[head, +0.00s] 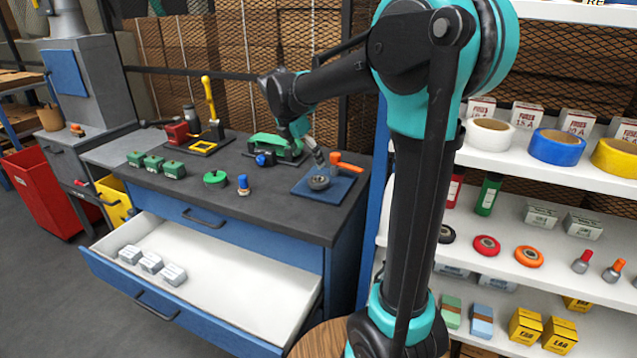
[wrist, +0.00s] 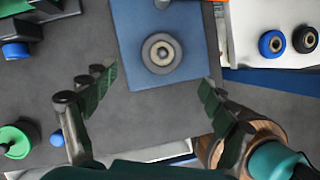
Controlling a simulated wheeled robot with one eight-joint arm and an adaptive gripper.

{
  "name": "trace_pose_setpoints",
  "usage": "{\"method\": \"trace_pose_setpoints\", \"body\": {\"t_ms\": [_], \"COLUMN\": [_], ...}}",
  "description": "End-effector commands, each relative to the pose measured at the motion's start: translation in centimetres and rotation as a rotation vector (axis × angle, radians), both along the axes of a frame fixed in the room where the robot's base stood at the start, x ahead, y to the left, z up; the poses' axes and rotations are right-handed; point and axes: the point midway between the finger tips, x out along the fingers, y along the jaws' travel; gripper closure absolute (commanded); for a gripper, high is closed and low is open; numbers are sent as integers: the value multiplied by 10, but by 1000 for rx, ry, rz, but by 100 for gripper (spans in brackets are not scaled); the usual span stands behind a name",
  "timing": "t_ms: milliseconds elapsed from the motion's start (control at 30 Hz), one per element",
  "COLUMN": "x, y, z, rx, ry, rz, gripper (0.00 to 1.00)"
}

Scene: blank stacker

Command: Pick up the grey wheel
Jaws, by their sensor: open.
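The grey wheel (head: 319,183) lies flat on a blue mat (head: 340,188) at the right end of the dark worktop. In the wrist view the wheel (wrist: 162,54) shows as a dark ring with a pale inner ring and a grey hub, on the blue mat (wrist: 135,20). My gripper (wrist: 158,86) is open and empty, its green-padded fingers spread wide with the wheel ahead of and between their lines. In the head view my gripper (head: 318,157) hangs just above the wheel; the arm partly hides its fingers.
An orange-handled tool (head: 346,164) stands at the mat's back edge. A green round part (head: 215,178) and a blue-topped part (head: 243,185) lie to the left. A green tool (head: 275,145) is behind. An open drawer (head: 215,290) juts out below. Shelves stand at right.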

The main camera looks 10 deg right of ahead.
Motion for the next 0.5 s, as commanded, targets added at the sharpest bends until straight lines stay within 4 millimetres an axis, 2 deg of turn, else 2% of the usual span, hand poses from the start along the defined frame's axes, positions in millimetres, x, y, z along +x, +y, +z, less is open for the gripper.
{"method": "trace_pose_setpoints", "body": {"t_ms": [100,367,500], "x": [4,8,11], "y": [-7,-13,-20], "z": [-19,-36,-51], "rx": [0,1,1], "ry": [-1,0,0], "rz": [-2,-2,-3], "gripper": [15,15,15]}}
